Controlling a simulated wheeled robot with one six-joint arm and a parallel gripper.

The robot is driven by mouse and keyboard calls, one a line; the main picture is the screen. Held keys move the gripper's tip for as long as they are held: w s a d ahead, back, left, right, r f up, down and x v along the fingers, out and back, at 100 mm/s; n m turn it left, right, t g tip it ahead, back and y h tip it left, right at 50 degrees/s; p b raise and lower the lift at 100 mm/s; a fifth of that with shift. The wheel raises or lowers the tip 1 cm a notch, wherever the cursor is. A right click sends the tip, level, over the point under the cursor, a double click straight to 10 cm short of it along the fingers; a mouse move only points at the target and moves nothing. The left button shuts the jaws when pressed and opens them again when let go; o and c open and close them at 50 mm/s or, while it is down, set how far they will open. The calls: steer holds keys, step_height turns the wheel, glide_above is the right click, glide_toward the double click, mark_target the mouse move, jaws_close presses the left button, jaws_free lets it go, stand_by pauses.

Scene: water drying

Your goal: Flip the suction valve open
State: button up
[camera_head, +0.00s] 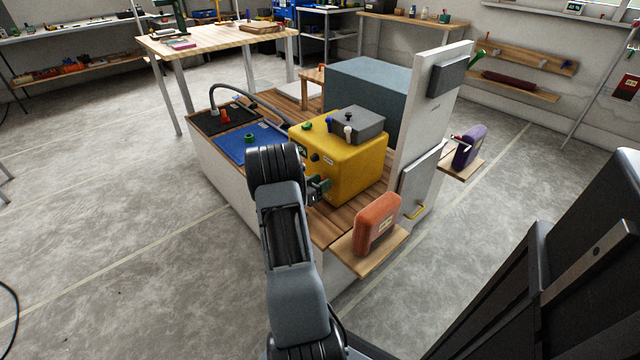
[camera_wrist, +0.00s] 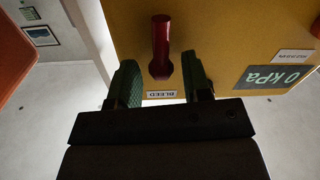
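The yellow machine (camera_head: 350,165) stands on the wooden top of the bench, under a grey box-shaped part (camera_head: 357,124). My gripper (camera_head: 318,187) is at its near left face, with its green fingers partly hidden by my arm. In the wrist view, my gripper (camera_wrist: 158,80) is open. A red lever (camera_wrist: 161,45) lies between the two green fingers, with a gap visible on each side. A label (camera_wrist: 161,94) reading upside down "BLEED" is below it. I cannot tell which part is the suction valve.
An orange case (camera_head: 377,222) sits on a side shelf close right of my gripper. A white upright panel (camera_head: 425,120) rises right of the machine. A blue mat (camera_head: 247,146) and a grey hose (camera_head: 262,103) are to the left. The floor at left is clear.

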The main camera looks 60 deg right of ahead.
steer(key=shift+o, duration=0.4)
steer(key=shift+w+a, duration=0.1)
steer(key=shift+a, duration=0.05)
steer(key=p+v, duration=0.3)
steer(key=v, duration=1)
steer(key=shift+a, duration=0.3)
steer(key=shift+r, duration=0.1)
